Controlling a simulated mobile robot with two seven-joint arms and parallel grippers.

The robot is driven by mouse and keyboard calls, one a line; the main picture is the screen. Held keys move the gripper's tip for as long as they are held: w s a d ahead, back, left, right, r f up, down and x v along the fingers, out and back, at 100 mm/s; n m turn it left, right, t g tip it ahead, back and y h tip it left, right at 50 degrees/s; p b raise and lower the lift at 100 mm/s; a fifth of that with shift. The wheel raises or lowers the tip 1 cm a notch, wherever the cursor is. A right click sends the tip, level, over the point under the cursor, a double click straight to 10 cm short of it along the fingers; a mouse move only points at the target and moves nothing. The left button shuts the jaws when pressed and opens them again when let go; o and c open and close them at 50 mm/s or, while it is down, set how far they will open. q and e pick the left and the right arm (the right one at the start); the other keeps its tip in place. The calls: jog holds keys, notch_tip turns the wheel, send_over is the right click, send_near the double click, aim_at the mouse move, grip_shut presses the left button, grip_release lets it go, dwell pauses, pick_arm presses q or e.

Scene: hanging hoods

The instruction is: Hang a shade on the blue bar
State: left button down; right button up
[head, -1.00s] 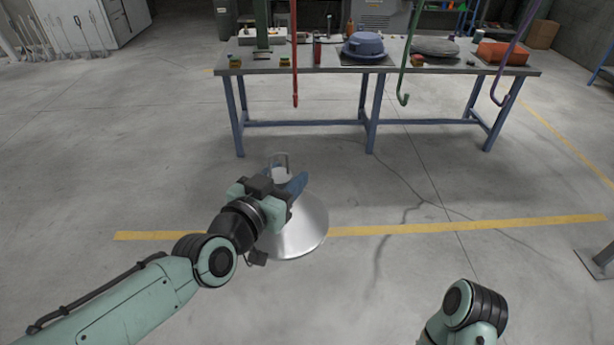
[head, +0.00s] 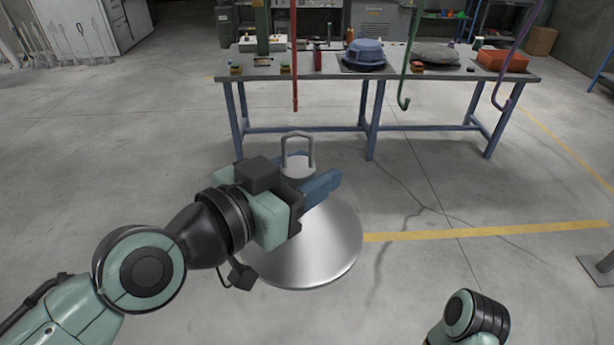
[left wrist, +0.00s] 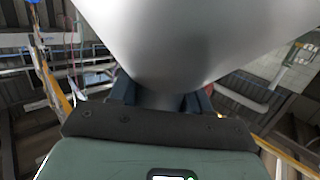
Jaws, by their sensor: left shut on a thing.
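My left gripper (head: 316,186) is shut on a silver metal shade and holds it by its narrow neck. The shade (head: 315,250) is a wide, shiny cone with its broad rim down and a grey loop (head: 298,145) standing up on top. My gripper covers the left part of the shade. In the left wrist view the shade (left wrist: 190,40) fills the top middle. In the head view I see hanging hooked bars: one red (head: 295,60), one green (head: 404,85) and one purple (head: 508,75). I cannot make out a blue bar there.
A workbench (head: 300,74) with blue legs stands behind the bars. It carries a blue domed item (head: 364,54), a grey rounded item (head: 434,52) and an orange box (head: 502,61). A yellow line (head: 485,232) crosses the open floor. A grey metal base (head: 602,268) is at the right edge.

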pick_arm(q)
jog(key=shift+w+f, duration=0.1)
jog(key=shift+w, duration=3.25)
jog(key=shift+w+a, duration=0.1)
jog(key=shift+w, duration=0.25)
jog(key=shift+w, duration=0.15)
jog(key=shift+w, duration=1)
jog(key=shift+w+b, duration=0.3)
jog(key=shift+w, duration=1.2)
jog(key=shift+f+b, duration=1.4)
jog(key=shift+b, duration=0.1)
